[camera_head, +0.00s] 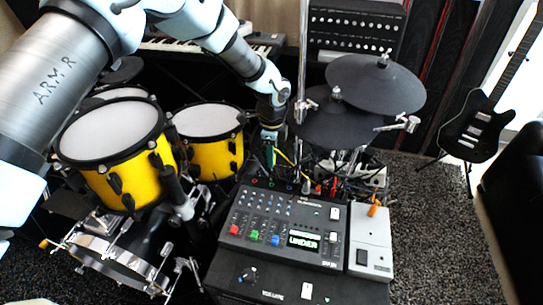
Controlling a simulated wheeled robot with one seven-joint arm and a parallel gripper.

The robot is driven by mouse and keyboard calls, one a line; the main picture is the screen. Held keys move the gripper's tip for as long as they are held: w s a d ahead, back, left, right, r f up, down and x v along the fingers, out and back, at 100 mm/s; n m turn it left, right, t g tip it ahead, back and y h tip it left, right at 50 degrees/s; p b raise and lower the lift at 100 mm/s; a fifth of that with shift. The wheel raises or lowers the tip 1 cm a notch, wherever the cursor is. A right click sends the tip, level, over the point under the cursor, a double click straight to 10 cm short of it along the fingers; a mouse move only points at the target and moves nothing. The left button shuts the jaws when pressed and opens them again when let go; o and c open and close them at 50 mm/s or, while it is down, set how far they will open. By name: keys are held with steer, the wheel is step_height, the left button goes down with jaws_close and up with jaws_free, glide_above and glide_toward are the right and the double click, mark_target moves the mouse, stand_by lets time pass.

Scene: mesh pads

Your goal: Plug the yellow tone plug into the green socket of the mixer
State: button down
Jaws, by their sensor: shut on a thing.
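My gripper (270,137) hangs pointing down behind the mixer, in the middle of the head camera view. It is shut, and a thin yellow cable runs from its tip down to the right. The yellow tone plug at the tip is too small to make out clearly. A green strip also shows just below the fingers. The mixer (262,212) is a dark grey box with knobs, coloured buttons and a lit display. Small coloured rings line its back edge, and the green socket (272,184) appears among them, below the gripper and apart from it.
Yellow drums (213,158) stand close on the left. Black cymbals (367,88) on a metal stand are at the right of the gripper. Tangled cables lie behind the mixer. A grey pedal unit (371,240) sits at its right. A guitar (475,125) stands far right.

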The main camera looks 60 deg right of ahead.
steer(key=shift+f+b, duration=1.75)
steer(key=shift+f, duration=1.15)
steer(key=shift+f+b, duration=1.55)
steer(key=shift+f, duration=0.6)
steer(key=c, duration=0.6)
jaws_free()
steer(key=shift+c, duration=0.2)
steer(key=shift+r, duration=0.1)
step_height(320, 180, up, 11)
steer(key=shift+f, duration=0.1)
